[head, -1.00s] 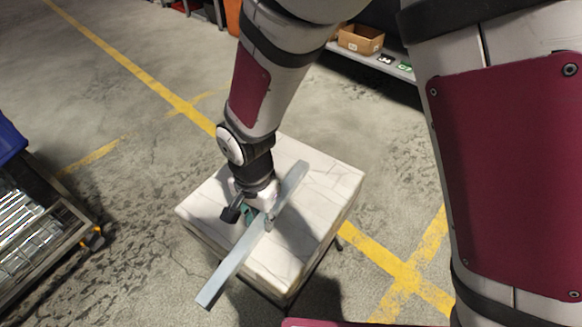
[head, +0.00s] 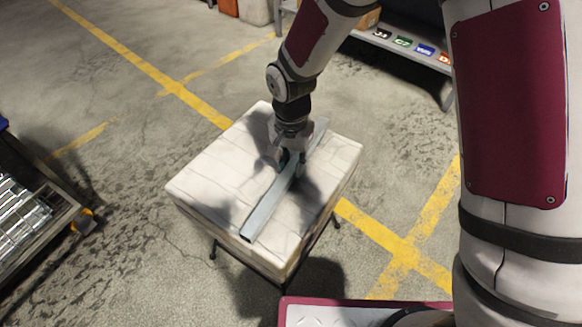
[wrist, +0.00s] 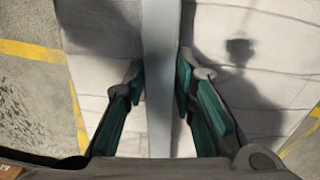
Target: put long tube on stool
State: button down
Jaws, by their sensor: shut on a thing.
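The long tube (head: 267,208) is a grey metal square bar. It lies along the top of the stool (head: 212,178), which has a pale, cracked-looking top and dark thin legs. The tube's near end reaches close to the stool's front edge. My gripper (head: 292,162) is over the stool, shut on the tube near its middle. In the wrist view the tube (wrist: 159,60) runs between the two green-padded fingers (wrist: 158,88). I cannot tell whether the tube's underside touches the stool top.
A cart with shiny metal pieces (head: 28,210) stands at the left. A low shelf (head: 400,50) with labels is at the top right. Yellow lines (head: 395,250) cross the concrete floor, which is open around the stool.

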aim_at(291, 167)
jog(key=shift+f, duration=0.25)
jog(key=shift+f, duration=0.15)
jog(key=c, duration=1.3)
grip_release()
notch_tip(291, 167, up, 12)
jog(key=p, duration=0.4)
